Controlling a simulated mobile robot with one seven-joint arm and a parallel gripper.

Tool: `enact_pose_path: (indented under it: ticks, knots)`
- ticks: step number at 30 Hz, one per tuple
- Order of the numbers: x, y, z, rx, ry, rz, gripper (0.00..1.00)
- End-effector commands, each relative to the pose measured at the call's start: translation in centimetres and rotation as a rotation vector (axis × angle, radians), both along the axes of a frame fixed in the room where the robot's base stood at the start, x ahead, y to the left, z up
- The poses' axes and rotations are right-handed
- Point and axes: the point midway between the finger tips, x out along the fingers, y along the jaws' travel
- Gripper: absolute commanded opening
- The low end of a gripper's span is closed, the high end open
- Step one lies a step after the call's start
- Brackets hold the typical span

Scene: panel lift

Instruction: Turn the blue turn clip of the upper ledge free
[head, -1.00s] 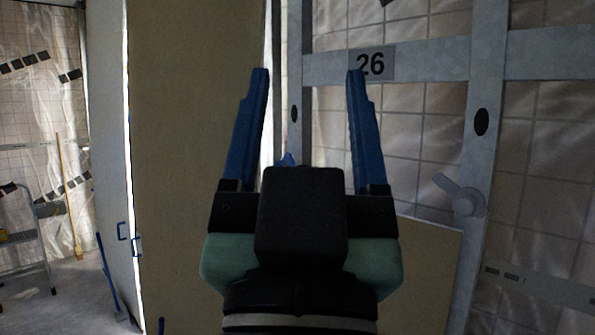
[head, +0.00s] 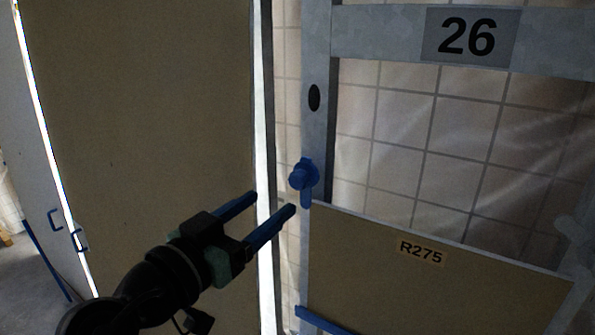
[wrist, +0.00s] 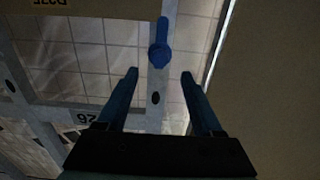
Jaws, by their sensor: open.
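The blue turn clip (head: 304,177) sits on the left metal upright, at the upper left corner of the panel marked R275 (head: 430,275). Its lever points down, reaching the panel's top edge. My gripper (head: 274,201) is open and empty, to the left of and slightly below the clip in the head view. In the wrist view, which is upside down, the clip (wrist: 159,52) shows beyond and between the open fingertips (wrist: 158,76), apart from them. The panel's edge (wrist: 100,10) shows at the top there.
A metal frame with a plate marked 26 (head: 468,35) stands above the panel. A blue ledge (head: 322,320) shows at the panel's lower left. A large brown board (head: 140,110) stands close on the left, behind my arm. A tiled wall (head: 430,130) lies behind the frame.

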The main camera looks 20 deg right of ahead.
Motion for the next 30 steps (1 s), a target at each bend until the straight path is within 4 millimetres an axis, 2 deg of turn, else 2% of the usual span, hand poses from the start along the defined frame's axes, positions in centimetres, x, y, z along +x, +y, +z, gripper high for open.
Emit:
enact_pose_path:
  ticks: [1, 6, 13, 19, 27, 30]
  knots:
    - [0.6, -1.0, 0.5, -0.002, 0.004, -0.005, 0.68]
    - [2.9, -3.9, 0.5, 0.0, 0.003, -0.003, 0.68]
    - [5.2, -6.7, 0.4, 0.0, 0.001, 0.0, 0.68]
    - [6.0, -7.7, 0.2, -0.001, -0.001, 0.003, 0.68]
    - [6.1, -7.7, 0.1, 0.0, -0.001, 0.003, 0.68]
    - [6.1, -7.7, 0.1, -0.001, -0.001, 0.003, 0.5]
